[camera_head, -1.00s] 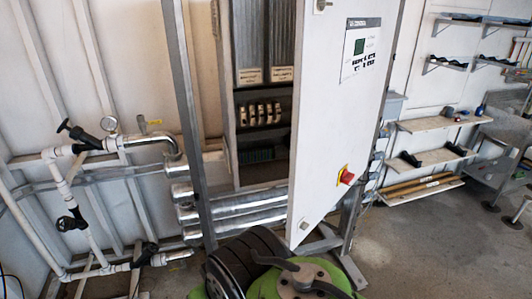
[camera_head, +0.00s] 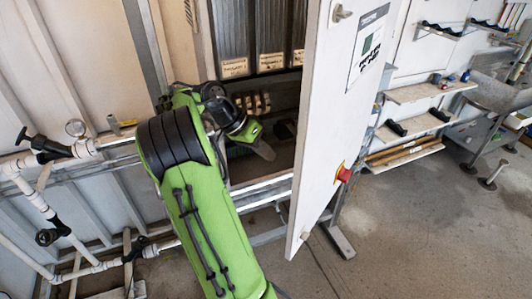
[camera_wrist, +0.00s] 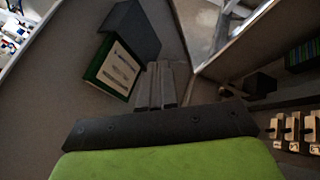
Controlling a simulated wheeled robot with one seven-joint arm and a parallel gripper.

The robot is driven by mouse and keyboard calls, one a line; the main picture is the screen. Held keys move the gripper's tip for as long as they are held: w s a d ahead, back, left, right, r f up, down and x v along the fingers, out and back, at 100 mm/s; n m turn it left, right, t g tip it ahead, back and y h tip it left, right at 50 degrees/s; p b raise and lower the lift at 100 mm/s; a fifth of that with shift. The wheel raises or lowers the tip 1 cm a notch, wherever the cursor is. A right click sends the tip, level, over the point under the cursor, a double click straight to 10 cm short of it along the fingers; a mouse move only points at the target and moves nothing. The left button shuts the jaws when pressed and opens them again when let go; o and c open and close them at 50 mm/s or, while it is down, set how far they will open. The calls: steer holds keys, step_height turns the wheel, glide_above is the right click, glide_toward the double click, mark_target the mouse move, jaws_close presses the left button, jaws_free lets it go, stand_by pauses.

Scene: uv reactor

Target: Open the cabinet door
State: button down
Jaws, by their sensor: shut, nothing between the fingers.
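The cabinet door (camera_head: 328,150) stands open in the head view as a tall white panel, with a handle (camera_head: 341,13) near its top and a red knob (camera_head: 343,174) low on its outer face. The open cabinet (camera_head: 284,84) shows its interior left of the door. My gripper (camera_head: 266,151) is inside the opening, on the door's inner side. In the wrist view its shut, empty fingers (camera_wrist: 155,84) point towards a grey panel, apparently the door's inner face (camera_wrist: 50,100), with a green-edged document in a dark holder (camera_wrist: 115,66). I cannot tell whether the fingers touch it.
Terminal blocks (camera_wrist: 293,130) are close on the right in the wrist view. White pipes with black valves (camera_head: 48,150) stand left of the cabinet. Wall shelves (camera_head: 410,125) are at the right.

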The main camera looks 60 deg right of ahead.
steer(key=s+d+f+b, duration=0.2)
steer(key=s+f, duration=0.4)
steer(key=s, duration=0.1)
steer(key=shift+b, duration=0.4)
steer(key=shift+s+a, duration=0.1)
steer(key=shift+a, duration=0.05)
